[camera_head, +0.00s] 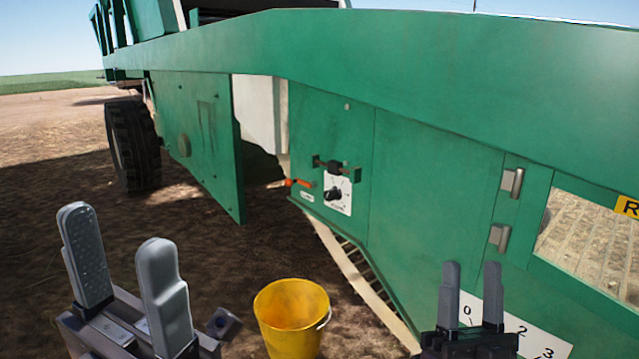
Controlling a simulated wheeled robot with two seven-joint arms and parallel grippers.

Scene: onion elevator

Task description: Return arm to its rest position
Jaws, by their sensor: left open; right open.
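My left gripper (122,258) is at the lower left, its two grey fingers apart and nothing between them. It is over the bare soil, to the left of the yellow bucket and apart from it. My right gripper (471,297) is at the lower right, its two narrow fingers pointing up and apart, with nothing between them. It is in front of the green machine panel (430,190), and hides part of a white number scale (537,338). Whether it touches the panel cannot be told.
A yellow bucket (291,312) stands on the soil between the grippers. The panel carries a black knob (335,193), a dark latch handle (334,167) and an orange-red lever (299,183). A green door (205,150) hangs open at left, near a black tyre (133,145). Open soil lies left.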

